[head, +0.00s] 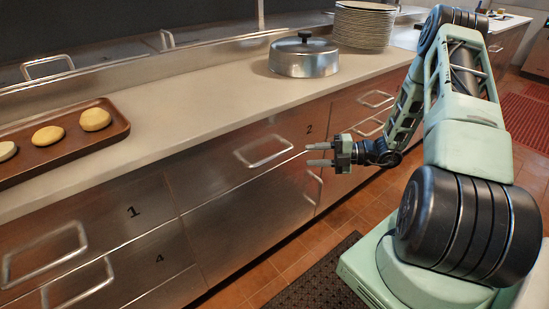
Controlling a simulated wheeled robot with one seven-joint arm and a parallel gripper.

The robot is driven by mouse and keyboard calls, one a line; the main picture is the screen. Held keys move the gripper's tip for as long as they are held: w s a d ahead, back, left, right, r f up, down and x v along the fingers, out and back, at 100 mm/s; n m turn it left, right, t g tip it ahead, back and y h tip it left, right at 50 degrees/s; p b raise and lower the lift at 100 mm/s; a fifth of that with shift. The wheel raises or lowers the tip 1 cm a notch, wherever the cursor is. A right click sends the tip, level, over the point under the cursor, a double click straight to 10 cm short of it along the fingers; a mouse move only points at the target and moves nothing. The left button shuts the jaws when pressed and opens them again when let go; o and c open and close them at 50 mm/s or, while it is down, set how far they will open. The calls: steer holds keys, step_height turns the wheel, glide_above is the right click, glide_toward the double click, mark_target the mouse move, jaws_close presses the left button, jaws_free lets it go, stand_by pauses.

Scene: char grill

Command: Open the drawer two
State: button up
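Drawer two is the upper steel drawer front (215,172) marked with a "2" near its upper right corner. It is closed, flush with the cabinet. Its bar handle (263,152) is in plain view. My gripper (309,154) is in front of the cabinet, to the right of this handle in the picture. Its two fingers point left with a gap between them, so it is open and empty. The gripper is apart from the handle and does not touch it. How far it is from the drawer front is hard to tell.
Drawers marked 1 (45,252) and 4 (130,269) are at the left, closed. The countertop holds a brown tray (75,153) with buns, a metal lid (304,58) and stacked plates (362,27). A dark mat (300,282) lies on the tiled floor.

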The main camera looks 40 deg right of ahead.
mark_target(277, 157)
steer(key=x, duration=1.2)
steer(key=shift+w+a, duration=0.2)
steer(key=shift+a, duration=0.1)
steer(key=shift+s, duration=0.1)
jaws_close()
